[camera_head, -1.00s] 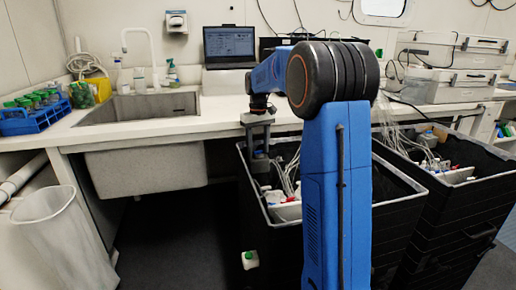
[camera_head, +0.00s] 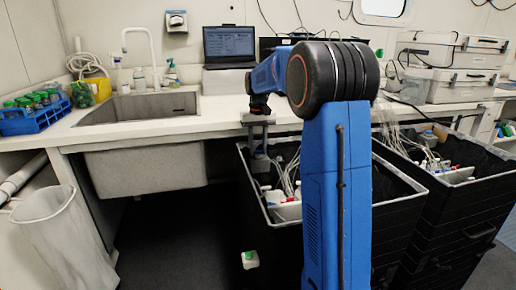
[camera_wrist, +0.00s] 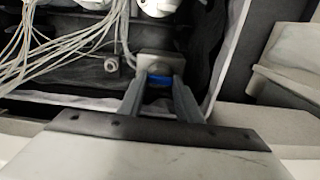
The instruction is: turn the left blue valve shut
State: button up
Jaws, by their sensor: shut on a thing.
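The blue valve (camera_wrist: 160,79) shows in the wrist view as a small blue strip below a pale block (camera_wrist: 160,63). My gripper (camera_wrist: 159,88) has its two grey fingers on either side of the blue valve and is shut on it. The fingers hide part of it, and I cannot tell how far it is turned. In the head view my gripper (camera_head: 260,163) points down into the left black crate (camera_head: 301,222), near its left wall. The valve cannot be made out there. I see only one blue valve.
Pale tubes (camera_wrist: 45,45) run along the left of the wrist view. A second black crate (camera_head: 460,220) stands at the right. The counter (camera_head: 215,117) with sink (camera_head: 140,107) and laptop (camera_head: 229,45) lies behind. A waste bin (camera_head: 65,240) stands at the left.

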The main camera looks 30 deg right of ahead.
jog(key=o, duration=1)
jog(key=shift+o, duration=0.2)
jog(key=shift+r, duration=0.1)
notch_tip(320, 180, up, 17)
jog(key=shift+r, duration=0.15)
